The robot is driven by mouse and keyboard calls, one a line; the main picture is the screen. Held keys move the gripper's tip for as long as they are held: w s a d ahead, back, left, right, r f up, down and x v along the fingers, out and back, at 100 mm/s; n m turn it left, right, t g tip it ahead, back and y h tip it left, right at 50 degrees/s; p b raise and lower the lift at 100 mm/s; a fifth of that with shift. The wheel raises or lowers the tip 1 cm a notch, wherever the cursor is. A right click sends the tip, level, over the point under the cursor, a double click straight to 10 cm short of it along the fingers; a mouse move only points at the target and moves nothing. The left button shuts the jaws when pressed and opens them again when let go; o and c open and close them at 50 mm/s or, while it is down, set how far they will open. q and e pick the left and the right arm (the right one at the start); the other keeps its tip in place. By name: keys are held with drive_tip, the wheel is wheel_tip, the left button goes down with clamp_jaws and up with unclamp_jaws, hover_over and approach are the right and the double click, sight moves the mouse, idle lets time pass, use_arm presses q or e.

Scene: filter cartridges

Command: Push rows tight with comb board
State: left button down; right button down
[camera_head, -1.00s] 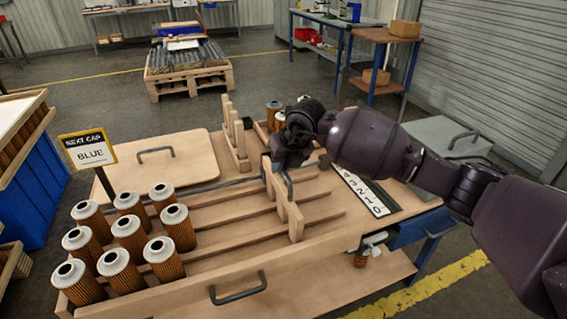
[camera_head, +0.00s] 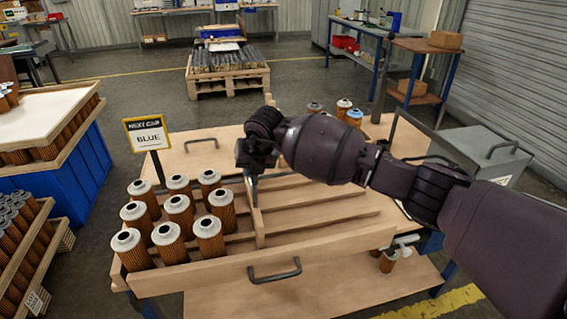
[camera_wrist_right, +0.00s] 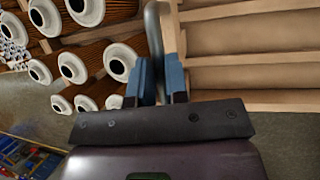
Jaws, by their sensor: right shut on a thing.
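Several brown pleated cartridges with white caps (camera_head: 178,217) stand upright in three rows at the left of the wooden lane tray (camera_head: 300,258). They also show in the right wrist view (camera_wrist_right: 75,66). My right gripper (camera_head: 254,172) is shut on the grey handle (camera_wrist_right: 156,45) of the wooden comb board (camera_head: 256,222), between its blue fingers. The board stands upright across the lanes, just right of the nearest cartridges, with a small gap visible at the front row. My arm hides part of the board's far end. My left gripper is not in view.
A "NEXT CAP BLUE" sign (camera_head: 147,134) stands behind the cartridges. The lanes right of the board (camera_head: 330,215) are empty. More cartridges (camera_head: 344,106) stand at the back right, and a grey box (camera_head: 484,150) is at the right.

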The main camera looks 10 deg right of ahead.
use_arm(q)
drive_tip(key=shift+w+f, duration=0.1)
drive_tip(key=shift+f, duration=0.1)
use_arm(e)
drive_tip(key=a, duration=1.3)
drive_tip(key=shift+s+a, duration=0.25)
drive_tip(key=shift+a, duration=0.05)
drive_tip(key=c, duration=1.1)
unclamp_jaws()
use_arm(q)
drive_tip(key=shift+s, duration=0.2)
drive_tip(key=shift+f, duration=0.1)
